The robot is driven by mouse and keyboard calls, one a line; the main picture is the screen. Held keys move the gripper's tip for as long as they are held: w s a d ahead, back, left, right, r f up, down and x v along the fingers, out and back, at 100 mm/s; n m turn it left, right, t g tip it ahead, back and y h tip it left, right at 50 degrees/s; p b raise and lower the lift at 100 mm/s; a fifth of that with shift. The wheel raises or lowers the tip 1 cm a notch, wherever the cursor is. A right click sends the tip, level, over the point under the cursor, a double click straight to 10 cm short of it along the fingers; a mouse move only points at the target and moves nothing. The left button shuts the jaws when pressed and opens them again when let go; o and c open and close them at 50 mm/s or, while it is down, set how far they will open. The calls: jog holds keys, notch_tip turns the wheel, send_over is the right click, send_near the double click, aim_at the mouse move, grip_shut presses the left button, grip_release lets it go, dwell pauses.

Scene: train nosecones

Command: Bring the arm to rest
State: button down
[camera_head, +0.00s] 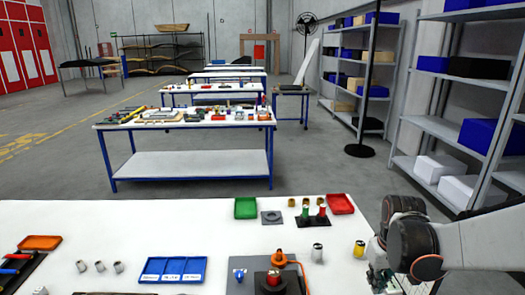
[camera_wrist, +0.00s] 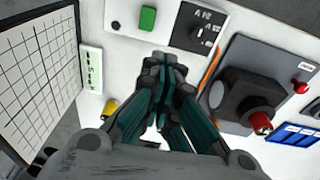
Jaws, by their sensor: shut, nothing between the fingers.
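My gripper (camera_wrist: 165,72) shows in the wrist view with its dark and teal fingers drawn together. It is shut, with nothing between the fingertips. It hangs above the white table (camera_head: 80,215). In the head view my arm comes in from the right edge and bends down at the table's right end.
A yellow cylinder (camera_head: 359,249) and a pale cylinder (camera_head: 317,252) stand left of my arm. Green (camera_head: 245,208), red (camera_head: 340,204) and blue (camera_head: 172,270) trays lie on the table. Grey shelving (camera_head: 440,130) stands at right. The table's middle left is clear.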

jog(key=s+a+r+t+b, duration=0.2)
jog(key=s+a+r+t, duration=0.25)
jog(key=a+r, duration=0.45)
jog(key=s+a+f+b, duration=0.1)
jog(key=s, duration=0.3)
jog(key=s+f+t+b, duration=0.1)
jog(key=s+b, duration=0.1)
jog(key=s, duration=0.2)
jog(key=shift+s+a+f+m, duration=0.25)
jog(key=shift+s+a+m, duration=0.05)
jog(key=shift+a, duration=0.05)
jog(key=shift+w+r, duration=0.1)
